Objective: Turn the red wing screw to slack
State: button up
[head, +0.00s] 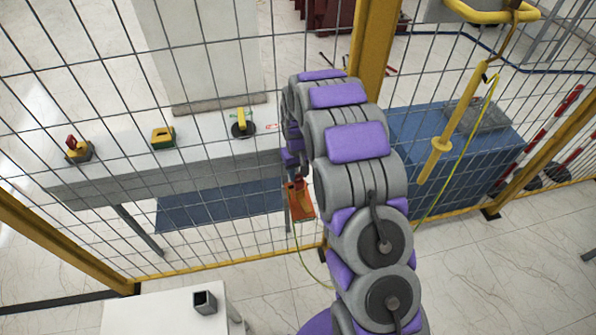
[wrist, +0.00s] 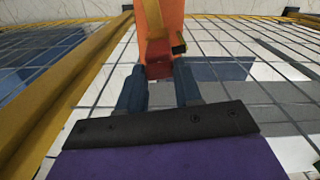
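The red wing screw (wrist: 159,70) shows in the wrist view as a dark red block at the near end of an orange body (wrist: 160,22). My gripper (wrist: 160,76) has its two blue-grey fingers on either side of the red part, which nearly fills the gap between them. I cannot tell whether the fingers press on it. In the head view, the orange-red body (head: 301,203) hangs by the mesh fence, just below my gripper (head: 298,180). There my arm hides part of it, and the screw is too small to make out.
A yellow-framed mesh fence (head: 369,50) stands in front of me. Behind it are a white table (head: 205,145) with several yellow devices and a blue box (head: 460,150). A yellow pole (head: 455,125) hangs at the right. A white stand (head: 160,312) is at the lower left.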

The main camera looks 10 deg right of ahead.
aim_at(298, 174)
jog(key=c, duration=0.5)
jog(key=shift+n+p, duration=0.4)
jog(key=shift+p, duration=0.15)
jog(key=o, duration=1.1)
notch_tip(298, 174, up, 17)
jog(key=shift+w+r+p, duration=0.1)
jog(key=shift+r+p, duration=0.05)
jog(key=shift+p, duration=1)
